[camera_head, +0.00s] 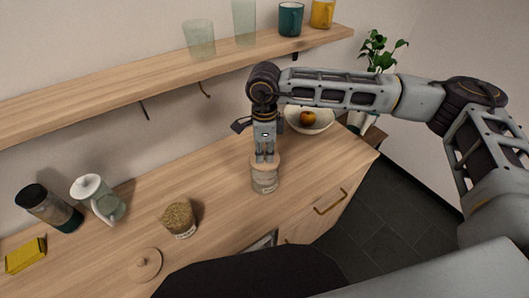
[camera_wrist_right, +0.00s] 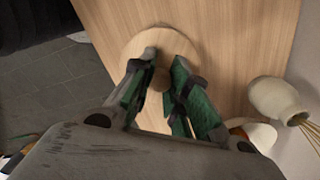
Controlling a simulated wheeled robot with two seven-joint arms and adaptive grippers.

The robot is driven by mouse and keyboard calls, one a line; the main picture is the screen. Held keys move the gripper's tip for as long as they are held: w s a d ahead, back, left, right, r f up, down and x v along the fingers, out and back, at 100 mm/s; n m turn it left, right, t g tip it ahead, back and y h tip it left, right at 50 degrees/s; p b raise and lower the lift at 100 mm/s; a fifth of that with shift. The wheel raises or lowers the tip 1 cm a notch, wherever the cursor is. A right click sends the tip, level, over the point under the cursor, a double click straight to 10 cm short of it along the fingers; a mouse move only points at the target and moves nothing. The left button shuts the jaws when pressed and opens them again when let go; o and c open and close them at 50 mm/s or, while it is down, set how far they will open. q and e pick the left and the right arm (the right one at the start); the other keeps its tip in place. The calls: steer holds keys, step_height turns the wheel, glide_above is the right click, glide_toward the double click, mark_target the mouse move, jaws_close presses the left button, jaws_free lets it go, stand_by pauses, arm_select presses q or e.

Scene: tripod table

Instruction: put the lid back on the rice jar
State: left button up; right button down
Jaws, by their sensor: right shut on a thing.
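My right gripper (camera_head: 265,158) points down and is shut on the knob of a round wooden lid (camera_head: 257,163). In the right wrist view the fingers (camera_wrist_right: 163,65) close around the knob, with the lid (camera_wrist_right: 130,47) below them. A glass jar with pale contents (camera_head: 265,182) stands directly under this lid; its label is too small to read. The lid is at the jar's mouth; whether it is fully seated I cannot tell. A second jar (camera_head: 178,217), open and full of brownish grain, stands to the left. Another wooden lid (camera_head: 146,264) lies on the counter. My left gripper is not in view.
A white bowl with fruit (camera_head: 308,119) stands behind the gripper, near a plant (camera_head: 378,50). A pitcher (camera_head: 100,198), a dark-topped canister (camera_head: 48,208) and a yellow block (camera_head: 26,256) are at left. A shelf (camera_head: 150,75) with cups hangs above the counter (camera_head: 225,205).

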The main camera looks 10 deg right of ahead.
stand_by(0.4)
stand_by(0.3)
steer(key=c, duration=0.8)
jaws_free()
steer(key=shift+r, duration=0.15)
steer(key=shift+r+p, duration=0.9)
steer(key=shift+r, duration=2.45)
jaws_close()
